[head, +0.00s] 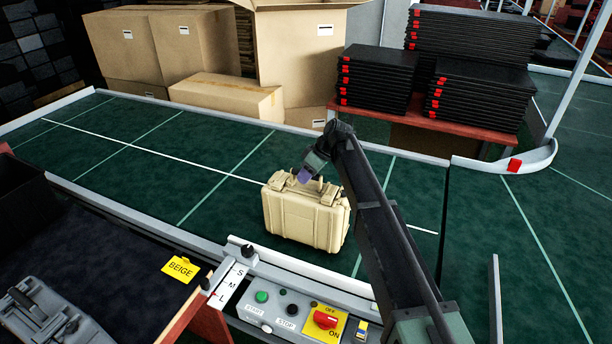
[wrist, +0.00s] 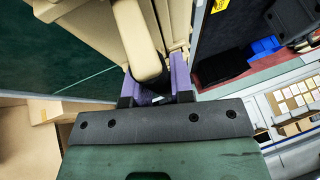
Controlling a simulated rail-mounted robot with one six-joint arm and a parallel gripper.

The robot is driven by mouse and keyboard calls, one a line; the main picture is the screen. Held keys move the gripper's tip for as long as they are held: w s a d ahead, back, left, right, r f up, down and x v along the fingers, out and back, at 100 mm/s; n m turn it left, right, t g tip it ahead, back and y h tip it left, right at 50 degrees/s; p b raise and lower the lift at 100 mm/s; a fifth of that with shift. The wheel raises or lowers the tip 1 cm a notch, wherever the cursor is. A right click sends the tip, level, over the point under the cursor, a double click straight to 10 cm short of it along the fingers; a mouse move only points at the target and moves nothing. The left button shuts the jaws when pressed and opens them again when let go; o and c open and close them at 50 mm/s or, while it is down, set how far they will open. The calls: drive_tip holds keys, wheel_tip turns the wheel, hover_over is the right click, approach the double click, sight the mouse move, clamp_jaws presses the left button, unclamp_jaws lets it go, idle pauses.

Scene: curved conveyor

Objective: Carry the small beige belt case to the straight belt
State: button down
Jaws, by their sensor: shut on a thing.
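The small beige belt case (head: 305,218) is upright over the straight green belt (head: 150,150), near its front rail. I cannot tell if its base touches the belt. My gripper (head: 308,176) is at the top of the case, over its handle. In the wrist view the purple fingers of my gripper (wrist: 157,88) are on either side of the case's beige handle (wrist: 141,45), shut on it. The case's body (wrist: 85,25) fills the upper middle of that view. My arm hides part of the belt to the right of the case.
The curved belt (head: 540,220) joins at the right, with a white guard (head: 515,162). Cardboard boxes (head: 225,95) and stacked black trays (head: 470,90) stand behind. The belt left of the case is clear.

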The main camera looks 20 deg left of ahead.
drive_tip(key=shift+f, duration=0.1)
drive_tip(key=c, duration=1)
unclamp_jaws()
drive_tip(key=shift+r, duration=0.2)
drive_tip(key=shift+d+r+p, duration=0.1)
drive_tip(key=shift+r+p, duration=0.25)
drive_tip(key=p+v, duration=0.9)
drive_tip(key=v, duration=0.2)
drive_tip(key=shift+d, duration=0.2)
